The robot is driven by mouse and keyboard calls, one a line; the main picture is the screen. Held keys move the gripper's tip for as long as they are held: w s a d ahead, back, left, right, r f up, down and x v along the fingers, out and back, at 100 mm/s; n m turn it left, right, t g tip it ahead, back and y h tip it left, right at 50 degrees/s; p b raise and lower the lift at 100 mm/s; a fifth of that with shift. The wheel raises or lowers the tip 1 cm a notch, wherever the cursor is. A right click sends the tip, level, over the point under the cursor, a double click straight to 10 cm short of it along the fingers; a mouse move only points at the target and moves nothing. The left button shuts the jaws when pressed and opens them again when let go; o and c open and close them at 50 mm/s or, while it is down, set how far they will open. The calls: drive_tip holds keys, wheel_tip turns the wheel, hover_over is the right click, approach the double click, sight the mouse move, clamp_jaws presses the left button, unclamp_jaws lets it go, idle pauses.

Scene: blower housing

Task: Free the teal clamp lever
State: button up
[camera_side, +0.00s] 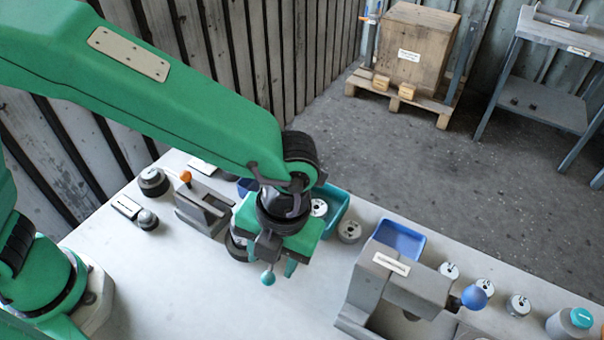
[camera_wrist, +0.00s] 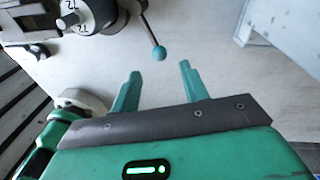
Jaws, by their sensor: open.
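The teal clamp lever is a thin dark rod with a teal ball knob (camera_side: 267,278). In the wrist view the ball (camera_wrist: 159,53) hangs at the rod's end, below a grey cylindrical fixture (camera_wrist: 85,18). My gripper (camera_wrist: 160,70) is open and empty. Its two teal fingers stand apart, and the ball shows between and slightly beyond their tips, with no clear contact. In the side view my gripper hides part of the fixture behind it.
A grey fixture with a blue ball lever (camera_side: 475,296) stands at the right. A grey block with an orange knob (camera_side: 186,176) stands at the left. Blue (camera_side: 400,238) and teal (camera_side: 333,205) bins and several round parts line the back. The front middle of the table is clear.

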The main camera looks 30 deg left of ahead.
drive_tip(key=shift+d+r, duration=0.1)
drive_tip(key=shift+r, duration=0.7)
drive_tip(key=shift+c, duration=0.3)
drive_tip(key=shift+w, duration=0.15)
clamp_jaws()
drive_tip(key=w+d+r+n, duration=0.2)
drive_tip(key=w+n, duration=0.1)
drive_tip(key=n, duration=1)
drive_tip(key=w+d+r+n+g+y, duration=0.1)
drive_tip(key=w+n, duration=0.3)
drive_tip(key=n, duration=0.9)
drive_tip(key=shift+w+d+r+n, duration=0.3)
drive_tip(key=shift+d+r+n, duration=0.15)
drive_tip(key=shift+d, duration=0.25)
